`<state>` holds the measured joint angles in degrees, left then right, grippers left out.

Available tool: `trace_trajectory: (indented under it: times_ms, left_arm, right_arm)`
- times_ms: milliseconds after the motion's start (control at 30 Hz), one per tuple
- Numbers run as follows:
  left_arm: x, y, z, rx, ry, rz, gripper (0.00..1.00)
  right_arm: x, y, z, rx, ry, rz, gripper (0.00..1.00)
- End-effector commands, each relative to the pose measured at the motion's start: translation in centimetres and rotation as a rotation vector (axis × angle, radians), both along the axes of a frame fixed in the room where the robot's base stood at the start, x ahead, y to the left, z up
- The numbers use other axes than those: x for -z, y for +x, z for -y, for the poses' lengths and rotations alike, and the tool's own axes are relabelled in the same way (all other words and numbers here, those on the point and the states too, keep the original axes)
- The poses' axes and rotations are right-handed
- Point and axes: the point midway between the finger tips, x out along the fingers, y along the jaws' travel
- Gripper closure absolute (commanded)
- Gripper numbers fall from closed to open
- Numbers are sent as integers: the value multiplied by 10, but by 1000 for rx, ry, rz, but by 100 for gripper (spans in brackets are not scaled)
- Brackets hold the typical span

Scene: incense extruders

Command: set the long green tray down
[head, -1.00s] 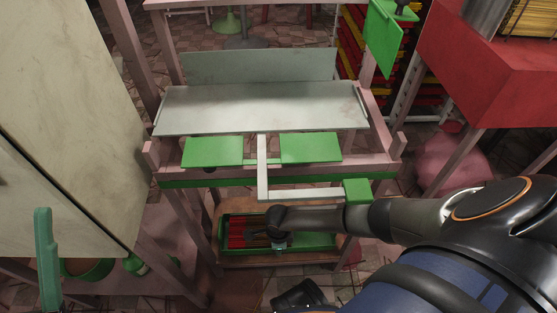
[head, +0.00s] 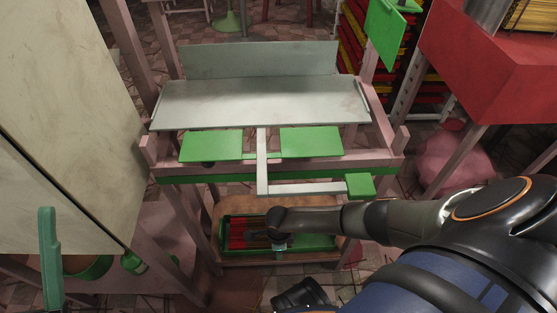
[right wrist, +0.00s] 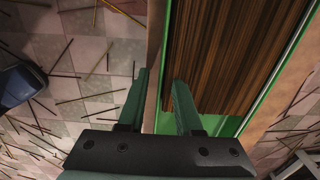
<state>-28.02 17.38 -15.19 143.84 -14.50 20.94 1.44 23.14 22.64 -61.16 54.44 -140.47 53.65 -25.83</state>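The long green tray (head: 322,241) lies level on a brown wooden shelf board low under the bench, in the head view. It holds red and dark brown sticks. In the right wrist view its green side wall (right wrist: 261,107) runs along the dark sticks (right wrist: 228,50). My right gripper (head: 279,246) is at the tray's near side. In the right wrist view its fingers (right wrist: 160,78) stand apart, one outside the near wall and one over the inside, with a gap showing. The dark wrist hides part of the tray.
The wooden shelf board (head: 281,203) extends behind the tray. Above is a bench with a grey plate (head: 260,103), green pads (head: 311,142) and a white L-shaped bar (head: 300,189). A pale cabinet door (head: 60,110) is left, a red box (head: 490,70) right. Thin sticks litter the floor.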

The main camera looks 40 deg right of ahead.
Motion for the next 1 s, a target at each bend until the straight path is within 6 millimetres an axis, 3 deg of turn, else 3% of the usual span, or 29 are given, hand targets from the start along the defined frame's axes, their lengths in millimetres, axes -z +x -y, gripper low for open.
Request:
trace_trajectory:
  times_ms: [133, 500, 700, 1000]
  left_arm:
    - [0, 0, 0, 0, 0, 0, 42]
    - [-57, -1, -7, 12, -43, 10, 42]
    - [-75, -3, -9, 21, -51, 19, 42]
    - [-80, -4, -9, 20, -47, 27, 42]
  right_arm:
    - [-3, 0, 0, 0, 0, 0, 66]
    - [-80, 0, 1, -2, -1, 2, 66]
    - [-112, 0, 0, 0, 0, 1, 66]
    - [-123, -1, 0, 0, -1, -1, 66]
